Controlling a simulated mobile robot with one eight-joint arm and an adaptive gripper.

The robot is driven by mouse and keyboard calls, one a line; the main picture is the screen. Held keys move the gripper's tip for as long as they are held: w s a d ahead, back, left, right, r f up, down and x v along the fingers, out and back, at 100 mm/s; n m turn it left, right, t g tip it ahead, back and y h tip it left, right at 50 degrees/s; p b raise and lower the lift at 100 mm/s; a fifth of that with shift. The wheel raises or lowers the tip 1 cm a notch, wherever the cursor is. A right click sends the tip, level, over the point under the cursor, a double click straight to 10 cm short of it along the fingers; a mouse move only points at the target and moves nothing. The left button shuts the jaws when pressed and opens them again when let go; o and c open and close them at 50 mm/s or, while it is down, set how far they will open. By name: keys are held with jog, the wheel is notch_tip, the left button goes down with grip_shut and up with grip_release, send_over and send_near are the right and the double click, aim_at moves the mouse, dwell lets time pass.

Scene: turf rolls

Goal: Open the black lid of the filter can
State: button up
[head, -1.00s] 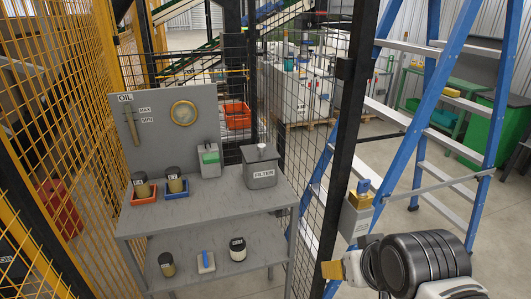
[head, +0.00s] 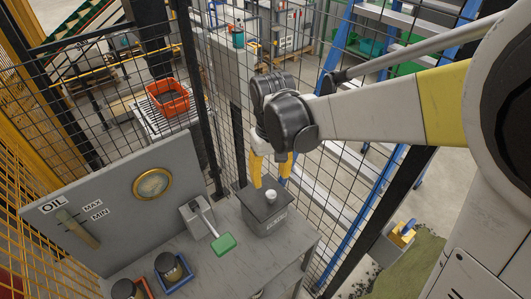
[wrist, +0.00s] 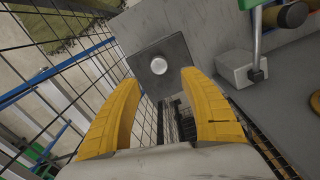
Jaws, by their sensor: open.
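The grey filter can (head: 264,218) stands at the back right corner of the grey bench. Its dark square lid (head: 256,203) lies flat on top, with a round pale knob (head: 271,197) in the middle. The lid (wrist: 178,48) and knob (wrist: 159,66) also show in the wrist view, seen from above. My gripper (head: 271,180) has yellow fingers spread apart, above and behind the can in the head view. In the wrist view my gripper (wrist: 159,80) is open and empty, with the knob just beyond and between its fingertips. The fingers appear apart from the knob.
A lever with a green handle (head: 223,243) on a grey box stands left of the can. Cups in orange and blue trays (head: 174,271) sit front left. An upright OIL panel (head: 120,205) bounds the bench's back. Wire fencing (head: 340,215) runs close on the right.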

aim_at(271, 193)
notch_tip(271, 193, down, 9)
jog(key=shift+r+b, duration=0.2)
jog(key=shift+b, duration=0.6)
grip_shut()
